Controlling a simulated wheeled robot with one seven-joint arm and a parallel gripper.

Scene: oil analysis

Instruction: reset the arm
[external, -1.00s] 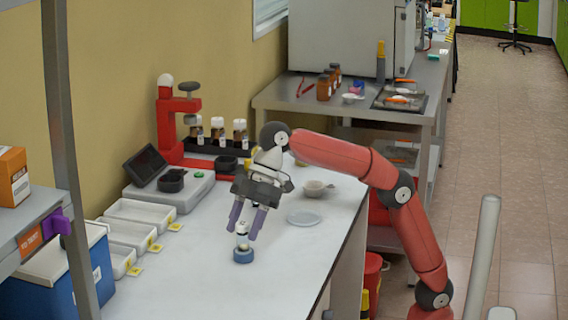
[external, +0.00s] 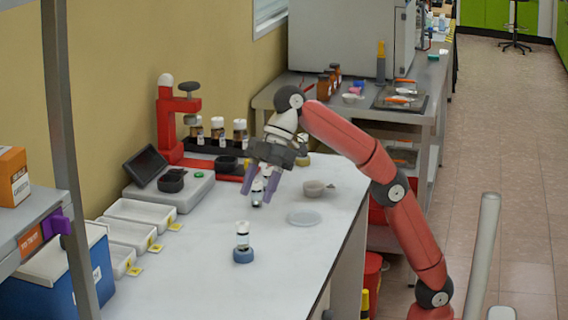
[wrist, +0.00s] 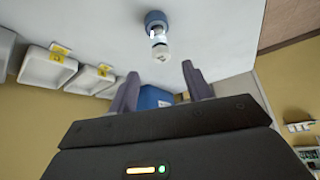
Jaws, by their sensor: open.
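My gripper (external: 259,196) is open, raised above the far part of the white bench (external: 290,255). In the wrist view its two fingers (wrist: 160,75) are spread with a gap between them. A small white-capped vial (external: 242,234) stands upright in a round blue holder (external: 243,256) on the bench, apart from the fingers. In the wrist view the blue holder (wrist: 156,18) and white cap (wrist: 161,53) show beyond the fingertips. A small dark and white thing (external: 257,190) shows between the fingers in the external view; I cannot tell what it is.
A red stand (external: 166,125) and a rack of capped vials (external: 218,128) are at the back left. A scale (external: 172,185) and white trays (external: 130,232) line the left. A clear dish (external: 303,218) and a small bowl (external: 314,188) lie right of my gripper.

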